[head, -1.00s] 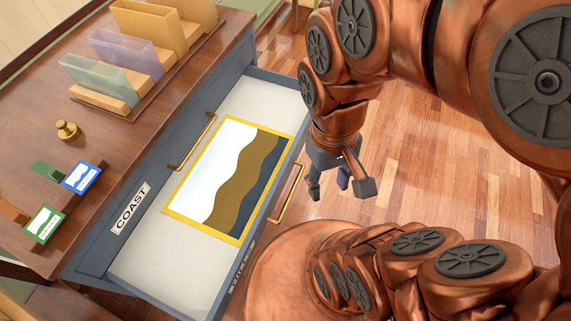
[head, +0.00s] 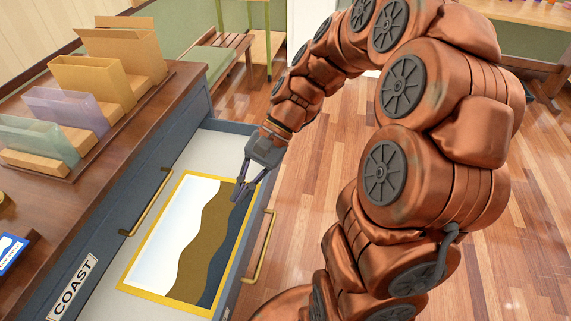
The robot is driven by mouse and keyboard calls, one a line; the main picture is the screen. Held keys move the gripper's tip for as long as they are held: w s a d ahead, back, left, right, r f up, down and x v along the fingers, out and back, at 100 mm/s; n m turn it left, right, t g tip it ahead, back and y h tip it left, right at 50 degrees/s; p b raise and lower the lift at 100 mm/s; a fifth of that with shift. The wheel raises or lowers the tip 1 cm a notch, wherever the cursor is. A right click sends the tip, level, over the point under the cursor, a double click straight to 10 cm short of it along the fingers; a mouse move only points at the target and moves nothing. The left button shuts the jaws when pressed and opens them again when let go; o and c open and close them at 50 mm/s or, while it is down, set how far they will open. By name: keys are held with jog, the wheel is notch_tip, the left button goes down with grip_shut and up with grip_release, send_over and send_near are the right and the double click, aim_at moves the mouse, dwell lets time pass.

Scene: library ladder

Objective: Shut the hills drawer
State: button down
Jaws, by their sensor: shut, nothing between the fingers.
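The open drawer (head: 211,146) sticks out of the blue-grey cabinet toward the right, with a pale inside. Its front panel carries a brass handle (head: 260,247); no label on this front is readable now. A yellow-framed picture (head: 183,240) of white, brown and dark blue wavy bands lies in it. Above, a shut drawer front with a brass handle (head: 150,202) bears a COAST label (head: 73,289). My gripper (head: 245,198) is shut and empty. In the picture it overlaps the frame's upper right corner, near the drawer's front panel; its height above the drawer is unclear.
The wooden cabinet top holds a rack with several upright folders (head: 92,86) and a blue-edged card (head: 10,251). Open wood floor (head: 310,200) lies right of the drawer.

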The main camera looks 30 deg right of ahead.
jog(key=w+d+f+m+t+y+b, duration=0.6)
jog(key=w+d+f+m, duration=0.35)
jog(key=w+d, duration=0.35)
jog(key=s+d+f+m+t+h+b, duration=0.1)
jog(key=d+f+m+t+b, duration=0.35)
jog(key=d, duration=0.55)
jog(key=d+f+m+t+h+b, duration=0.2)
jog(key=d+f+m+t, duration=0.25)
jog(key=d+f, duration=0.5)
jog(key=r+b+x, duration=0.1)
jog(key=x, duration=1.1)
jog(key=shift+w+r+b, duration=0.3)
jog(key=shift+w+r, duration=0.1)
jog(key=shift+w, duration=0.15)
